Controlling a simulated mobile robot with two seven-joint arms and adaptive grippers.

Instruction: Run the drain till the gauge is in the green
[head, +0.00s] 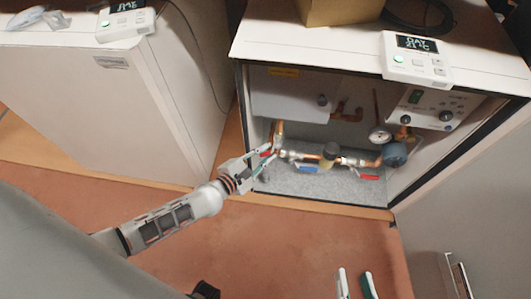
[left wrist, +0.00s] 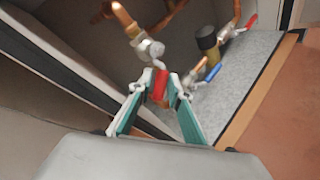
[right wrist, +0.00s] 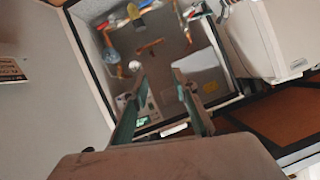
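The open heat pump cabinet (head: 262,187) shows copper pipes and valves low inside. A round white gauge (head: 380,135) is at its right; its needle and coloured band are too small to read. My left gripper (head: 268,154) is at the leftmost valve. In the left wrist view its fingertips (left wrist: 161,77) are closed in on both sides of a red valve handle (left wrist: 160,87). A blue handle (head: 307,169) and another red handle (head: 369,177) are farther right. My right gripper (head: 356,284) is open and empty, in front of the cabinet; its spread fingers also show in the right wrist view (right wrist: 157,78).
A thermostat panel (head: 415,60) and a cardboard box (head: 340,10) are on the cabinet top. A second white unit (head: 160,100) stands to the left. A grey panel (head: 460,200) stands at the right. The reddish floor (head: 290,245) in front is clear.

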